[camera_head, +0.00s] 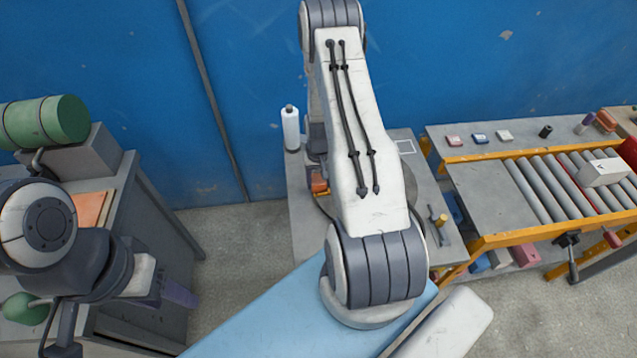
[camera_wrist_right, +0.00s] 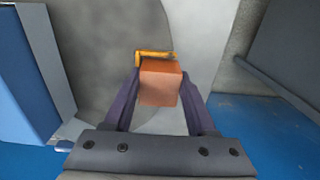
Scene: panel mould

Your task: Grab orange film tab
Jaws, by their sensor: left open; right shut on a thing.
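The orange film tab (camera_wrist_right: 160,86) is a small block between the purple fingers of my right gripper (camera_wrist_right: 160,98) in the right wrist view. The gripper is shut on it. A yellow-orange rounded piece (camera_wrist_right: 155,56) lies across its far end; I cannot tell whether they are joined. In the head view a small orange patch (camera_head: 319,183) shows beside the arm on the grey bench, and my right arm hides most of that gripper. My left gripper (camera_head: 168,290) is open and empty at the lower left, beside a grey cabinet.
A grey bench (camera_head: 300,215) with a white bottle (camera_head: 290,128) stands behind my right arm. A roller conveyor (camera_head: 545,190) with a white box (camera_head: 603,172) is at the right. A green cylinder (camera_head: 45,122) sits on the left cabinet. Grey floor (camera_head: 230,245) lies between.

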